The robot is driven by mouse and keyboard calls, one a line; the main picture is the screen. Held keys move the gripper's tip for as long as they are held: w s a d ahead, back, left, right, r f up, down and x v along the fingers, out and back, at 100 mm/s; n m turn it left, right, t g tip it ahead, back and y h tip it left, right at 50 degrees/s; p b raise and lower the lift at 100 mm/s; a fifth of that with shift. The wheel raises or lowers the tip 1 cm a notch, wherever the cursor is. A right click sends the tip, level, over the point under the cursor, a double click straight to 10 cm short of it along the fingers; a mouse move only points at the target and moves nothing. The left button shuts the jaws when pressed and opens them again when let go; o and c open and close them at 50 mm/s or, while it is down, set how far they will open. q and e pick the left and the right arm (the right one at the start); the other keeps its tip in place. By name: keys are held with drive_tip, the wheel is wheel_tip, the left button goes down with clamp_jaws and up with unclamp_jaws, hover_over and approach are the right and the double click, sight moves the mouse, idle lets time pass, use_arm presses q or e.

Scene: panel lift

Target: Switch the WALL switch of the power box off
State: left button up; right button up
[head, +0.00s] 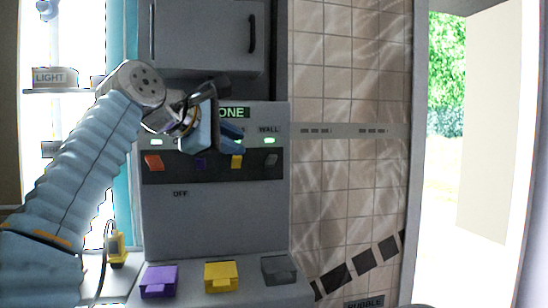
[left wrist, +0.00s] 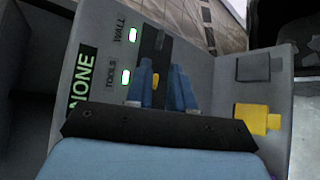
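The grey power box (head: 215,220) stands ahead with a dark strip of coloured switches. The WALL switch (head: 272,159) is the grey one at the right end, under the WALL label and a lit green lamp (head: 269,140). My left gripper (head: 238,138) is in front of the box, left of the WALL switch and close to the yellow switch (head: 237,161). In the left wrist view its two blue fingers (left wrist: 163,90) are apart, with the yellow switch showing between them. The gripper looks empty. My right gripper is not in view.
An orange switch (head: 154,162) and a purple switch (head: 200,163) sit further left. Purple (head: 159,280), yellow (head: 221,276) and grey (head: 279,268) blocks are at the box's lower front. A grey cabinet (head: 205,35) hangs above. A tiled wall (head: 345,200) is to the right.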

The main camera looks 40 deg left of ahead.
sight(268, 158)
use_arm(q)
drive_tip(key=x, duration=1.2)
drive_tip(key=shift+a, duration=0.1)
drive_tip(key=shift+s, duration=0.1)
clamp_jaws()
